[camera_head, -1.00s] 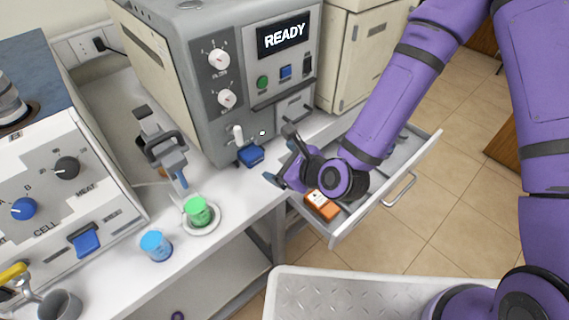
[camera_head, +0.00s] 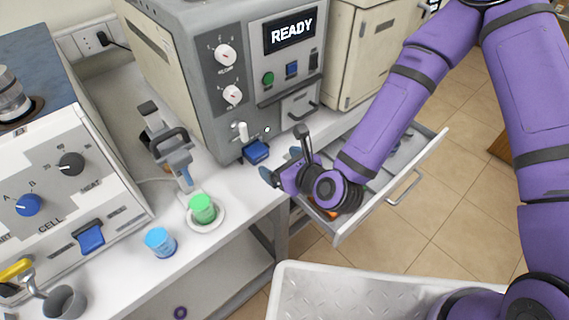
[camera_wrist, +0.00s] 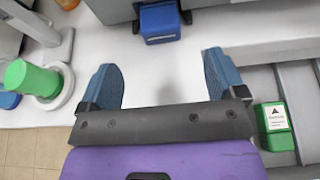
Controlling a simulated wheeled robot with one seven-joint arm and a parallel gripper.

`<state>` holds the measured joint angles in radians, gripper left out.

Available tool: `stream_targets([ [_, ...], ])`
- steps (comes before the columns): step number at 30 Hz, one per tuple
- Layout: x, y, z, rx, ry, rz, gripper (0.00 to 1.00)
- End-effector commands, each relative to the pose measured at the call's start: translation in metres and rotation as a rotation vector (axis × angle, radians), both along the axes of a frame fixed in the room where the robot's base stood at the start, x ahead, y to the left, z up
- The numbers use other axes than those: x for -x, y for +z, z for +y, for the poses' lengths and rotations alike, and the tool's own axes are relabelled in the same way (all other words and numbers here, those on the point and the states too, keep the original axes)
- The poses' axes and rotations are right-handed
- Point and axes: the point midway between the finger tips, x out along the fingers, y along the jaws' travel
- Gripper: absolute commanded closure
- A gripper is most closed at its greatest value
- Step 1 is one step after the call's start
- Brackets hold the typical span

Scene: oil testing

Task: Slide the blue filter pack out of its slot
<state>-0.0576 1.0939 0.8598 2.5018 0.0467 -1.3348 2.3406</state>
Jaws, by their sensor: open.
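The blue filter pack (camera_head: 257,152) sticks out of the lower front of the grey machine (camera_head: 232,100) with the READY display.
An open drawer (camera_head: 420,165) is under my forearm; a green box (camera_wrist: 274,117) lies in it.

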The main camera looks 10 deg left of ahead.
Motion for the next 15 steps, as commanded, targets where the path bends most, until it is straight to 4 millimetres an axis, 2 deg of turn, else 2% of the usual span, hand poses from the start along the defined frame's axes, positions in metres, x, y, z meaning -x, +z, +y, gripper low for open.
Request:
stream_targets([
  [15,-0.048,-0.030,0.056,0.000,0.001,-0.001,0.11],
])
